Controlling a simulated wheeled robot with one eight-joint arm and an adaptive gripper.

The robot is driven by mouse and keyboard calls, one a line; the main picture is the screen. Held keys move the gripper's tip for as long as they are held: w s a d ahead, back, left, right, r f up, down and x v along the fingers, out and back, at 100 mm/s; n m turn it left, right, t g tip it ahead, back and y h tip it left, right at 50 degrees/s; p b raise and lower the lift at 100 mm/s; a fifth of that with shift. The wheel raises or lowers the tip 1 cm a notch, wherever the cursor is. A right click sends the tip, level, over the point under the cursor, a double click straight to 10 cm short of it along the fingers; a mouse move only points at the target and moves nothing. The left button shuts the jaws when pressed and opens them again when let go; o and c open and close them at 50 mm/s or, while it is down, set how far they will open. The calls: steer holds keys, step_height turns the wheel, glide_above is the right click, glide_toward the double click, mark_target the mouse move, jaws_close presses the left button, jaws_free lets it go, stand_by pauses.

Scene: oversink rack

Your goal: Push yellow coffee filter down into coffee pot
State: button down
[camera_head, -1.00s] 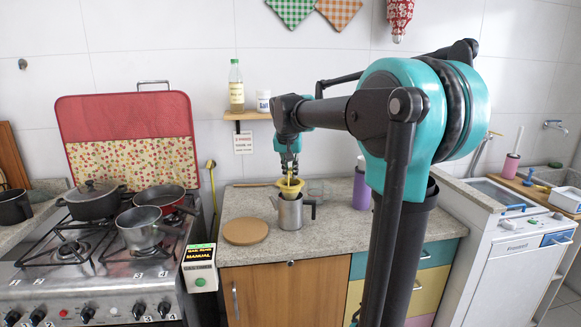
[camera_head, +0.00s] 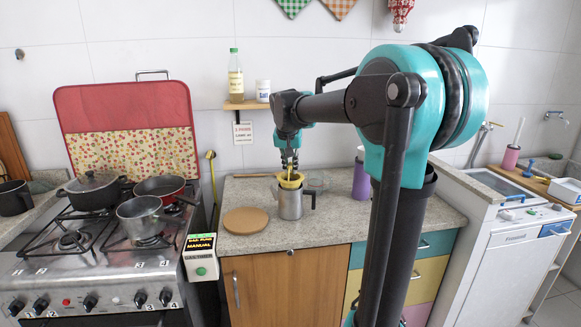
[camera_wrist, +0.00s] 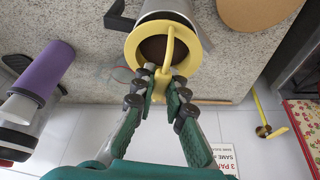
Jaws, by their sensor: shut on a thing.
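My gripper (camera_head: 289,172) is above the pot, pointing down. In the wrist view, my gripper (camera_wrist: 162,84) is shut on the filter's yellow handle. How deep the filter sits is hard to tell.
A round wooden board (camera_head: 245,221) lies left of the pot. A purple bottle (camera_head: 361,180) stands to its right. The stove with pots (camera_head: 147,216) is at the left. A small shelf with a bottle (camera_head: 235,76) hangs on the wall behind. The counter's front is clear.

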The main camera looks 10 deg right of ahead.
steer(key=shift+f, duration=1.3)
stand_by(0.6)
steer(key=c, duration=1.5)
jaws_free()
steer(key=o, duration=0.6)
steer(key=shift+r, duration=3.5)
steer(key=shift+s, duration=0.1)
